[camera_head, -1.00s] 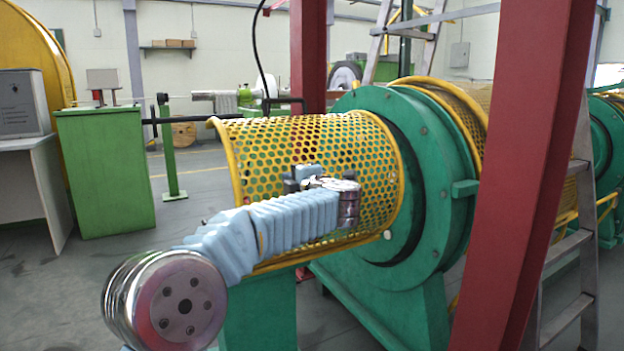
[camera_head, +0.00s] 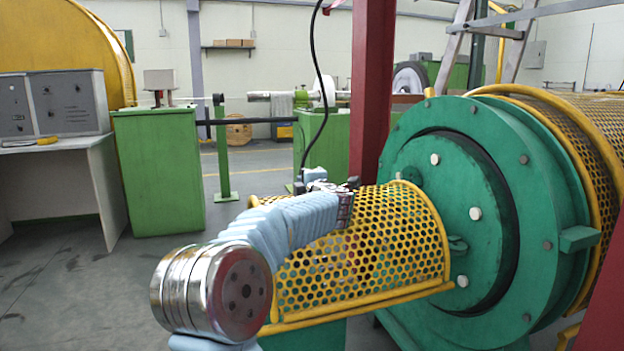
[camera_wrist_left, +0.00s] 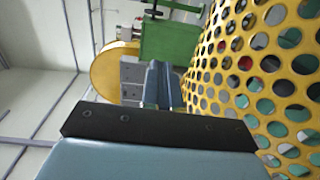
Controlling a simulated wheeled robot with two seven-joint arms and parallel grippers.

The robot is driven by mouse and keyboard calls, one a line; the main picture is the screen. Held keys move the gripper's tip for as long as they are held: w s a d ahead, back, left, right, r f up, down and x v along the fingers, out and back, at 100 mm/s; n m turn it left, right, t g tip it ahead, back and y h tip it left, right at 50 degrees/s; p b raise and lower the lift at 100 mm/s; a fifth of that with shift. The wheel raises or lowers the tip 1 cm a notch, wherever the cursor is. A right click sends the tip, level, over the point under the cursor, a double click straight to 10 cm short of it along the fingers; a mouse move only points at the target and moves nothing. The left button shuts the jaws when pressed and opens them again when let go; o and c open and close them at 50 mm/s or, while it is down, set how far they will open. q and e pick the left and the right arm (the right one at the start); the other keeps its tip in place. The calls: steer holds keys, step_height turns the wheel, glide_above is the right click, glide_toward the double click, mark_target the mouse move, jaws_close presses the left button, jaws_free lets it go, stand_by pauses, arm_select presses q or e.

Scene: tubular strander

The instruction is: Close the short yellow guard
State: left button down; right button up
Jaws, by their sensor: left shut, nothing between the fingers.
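The short yellow guard (camera_head: 385,240) is a curved perforated mesh with a yellow tube rim, in front of the green round flange (camera_head: 545,215). Its lower rail runs along the near side, and the flange's bolted inner face shows above it. My left arm crosses in front of the guard and hides its left part. My left gripper (camera_head: 314,176) is at the guard's upper edge. In the left wrist view its fingers (camera_wrist_left: 160,82) are shut and empty, with the mesh (camera_wrist_left: 262,75) close on the right. I cannot tell whether they touch it. My right gripper is not in view.
A red post (camera_head: 372,95) stands behind the guard. A second red post (camera_head: 606,305) is at the lower right. A green cabinet (camera_head: 158,175) and a desk with a control box (camera_head: 55,103) stand at the left. The floor between the cabinet and the guard is clear.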

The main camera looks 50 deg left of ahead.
arm_select(q)
steer(key=a+f, duration=0.1)
steer(key=w+a+f, duration=0.1)
steer(key=a, duration=0.1)
steer(key=w+a+f, duration=0.1)
steer(key=a, duration=0.1)
steer(key=shift+f, duration=0.2)
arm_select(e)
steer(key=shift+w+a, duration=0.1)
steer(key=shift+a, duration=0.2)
